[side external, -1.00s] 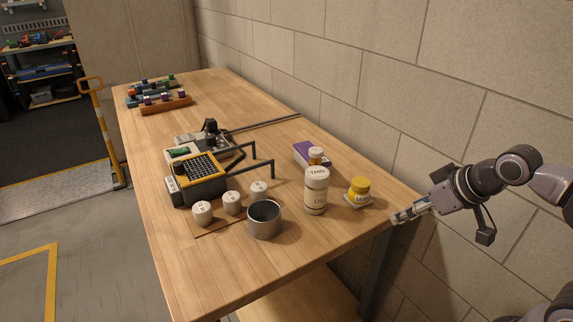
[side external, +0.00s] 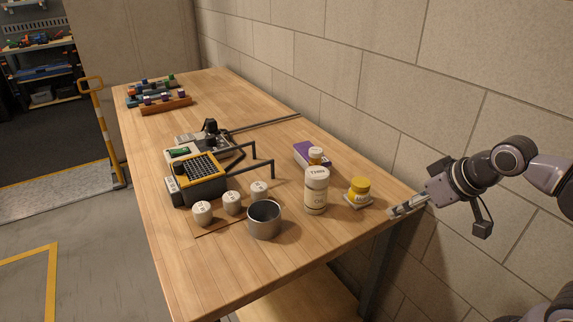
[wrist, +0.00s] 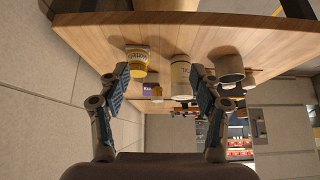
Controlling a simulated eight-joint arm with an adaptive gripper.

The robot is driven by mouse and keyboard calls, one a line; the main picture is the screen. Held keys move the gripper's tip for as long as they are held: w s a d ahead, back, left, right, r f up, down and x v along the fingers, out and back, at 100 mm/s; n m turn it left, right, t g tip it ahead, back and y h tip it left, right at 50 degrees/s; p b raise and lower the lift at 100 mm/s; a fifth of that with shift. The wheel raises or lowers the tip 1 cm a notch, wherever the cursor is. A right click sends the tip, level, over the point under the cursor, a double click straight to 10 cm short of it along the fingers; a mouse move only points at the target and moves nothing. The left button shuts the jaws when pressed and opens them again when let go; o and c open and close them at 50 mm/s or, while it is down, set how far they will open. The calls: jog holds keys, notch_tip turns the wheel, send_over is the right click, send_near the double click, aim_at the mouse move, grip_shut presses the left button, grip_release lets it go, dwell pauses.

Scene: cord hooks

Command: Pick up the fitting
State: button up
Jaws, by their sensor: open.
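My gripper (side external: 398,210) is open and empty at the right end of the table, by its edge and near the block wall. In the wrist view its two fingers (wrist: 160,75) stand wide apart with nothing between the tips. Nothing is clearly recognisable as the fitting. A dark grey and yellow device with two black rods (side external: 198,180) stands mid-table, away from my gripper. A smaller device with a black upright part (side external: 210,130) sits behind it, beside a long thin rod (side external: 265,123).
The front tabletop (side external: 215,275) is clear.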

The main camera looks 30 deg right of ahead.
jog(key=w+r+m, duration=0.1)
jog(key=w+r, duration=0.3)
jog(key=w, duration=0.2)
jog(key=m+g+h, duration=0.2)
jog(key=m+g, duration=0.1)
jog(key=m, duration=0.2)
send_near(316, 151)
jog(key=x, duration=1.1)
jog(key=shift+d, duration=0.1)
grip_shut()
jog(key=shift+r, duration=0.1)
